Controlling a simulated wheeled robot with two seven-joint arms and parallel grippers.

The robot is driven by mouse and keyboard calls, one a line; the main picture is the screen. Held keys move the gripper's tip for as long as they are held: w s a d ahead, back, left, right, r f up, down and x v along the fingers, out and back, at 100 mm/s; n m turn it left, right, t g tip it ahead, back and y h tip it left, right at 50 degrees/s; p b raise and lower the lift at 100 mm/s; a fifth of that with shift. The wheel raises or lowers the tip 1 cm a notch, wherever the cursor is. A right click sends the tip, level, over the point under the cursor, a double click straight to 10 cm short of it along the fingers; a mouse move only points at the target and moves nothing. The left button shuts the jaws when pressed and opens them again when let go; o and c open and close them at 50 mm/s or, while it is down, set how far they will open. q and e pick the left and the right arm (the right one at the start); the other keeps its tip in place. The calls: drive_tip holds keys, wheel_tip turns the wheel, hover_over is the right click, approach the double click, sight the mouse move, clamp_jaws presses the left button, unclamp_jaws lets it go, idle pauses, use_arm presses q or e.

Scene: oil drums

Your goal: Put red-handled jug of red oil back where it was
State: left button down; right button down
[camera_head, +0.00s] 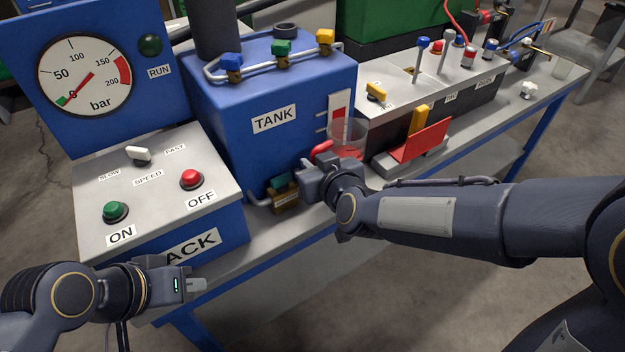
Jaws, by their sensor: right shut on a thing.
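The clear jug (345,133) with red oil in its lower part stands upright in front of the right side of the blue tank. Its red handle (322,147) points left. My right gripper (316,161) is shut on the jug at its handle. The gripper and wrist hide the jug's base, so I cannot tell if it touches the bench. My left gripper (197,285) is low at the left, in front of the control box and away from the jug. Its fingers are seen side on, so their opening is unclear.
The blue tank (265,90) has a brass valve (286,201) low at its front. A red plate (421,142) on a grey base stands right of the jug. The control box (150,190) is at left. The bench's front edge runs below my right arm.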

drive_tip(key=shift+w+a+f+b, duration=0.1)
drive_tip(key=shift+f+b, duration=0.35)
drive_tip(key=shift+f, duration=0.45)
drive_tip(key=shift+w+a+f+b, duration=0.1)
drive_tip(key=shift+f+b, duration=0.3)
drive_tip(key=shift+f, duration=0.5)
drive_tip(key=shift+f, duration=0.1)
drive_tip(key=shift+f, duration=0.15)
drive_tip(key=c, duration=1.4)
unclamp_jaws()
drive_tip(key=shift+r, duration=0.3)
drive_tip(key=p+v, duration=0.4)
drive_tip(key=v, duration=0.8)
drive_tip(key=shift+s+p, duration=0.1)
drive_tip(key=shift+p, duration=0.3)
